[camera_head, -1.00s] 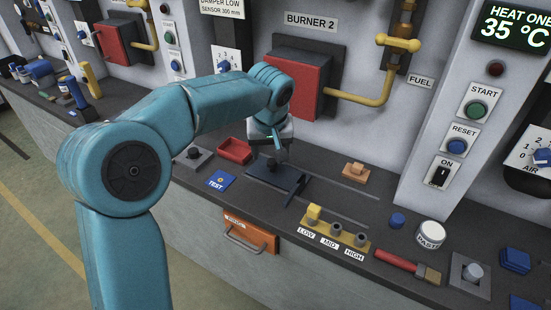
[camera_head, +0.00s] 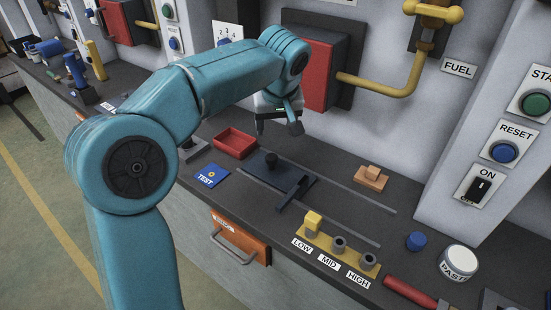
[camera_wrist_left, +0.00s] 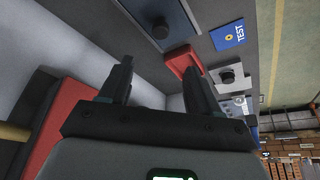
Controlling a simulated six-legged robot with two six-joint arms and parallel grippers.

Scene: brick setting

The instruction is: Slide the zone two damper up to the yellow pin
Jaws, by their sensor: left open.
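The damper (camera_head: 297,187) is a dark blue plate with a round black knob and a bar at its right side, lying on rails in the bench top. The yellow pin (camera_head: 313,222) stands at the LOW position of a yellow strip, right of and nearer than the damper. My left gripper (camera_head: 278,124) is open and empty, raised above and behind the damper knob, apart from it. In the left wrist view, the open fingers (camera_wrist_left: 152,80) show the damper (camera_wrist_left: 137,12) and its knob beyond them, near the top edge. My right gripper is not in view.
A red tray (camera_head: 235,142) and a blue TEST card (camera_head: 211,176) lie left of the damper. An orange block (camera_head: 371,178) sits behind the rails. A blue cap (camera_head: 416,241) and a PASTE jar (camera_head: 459,262) stand at right. The rails right of the damper look clear.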

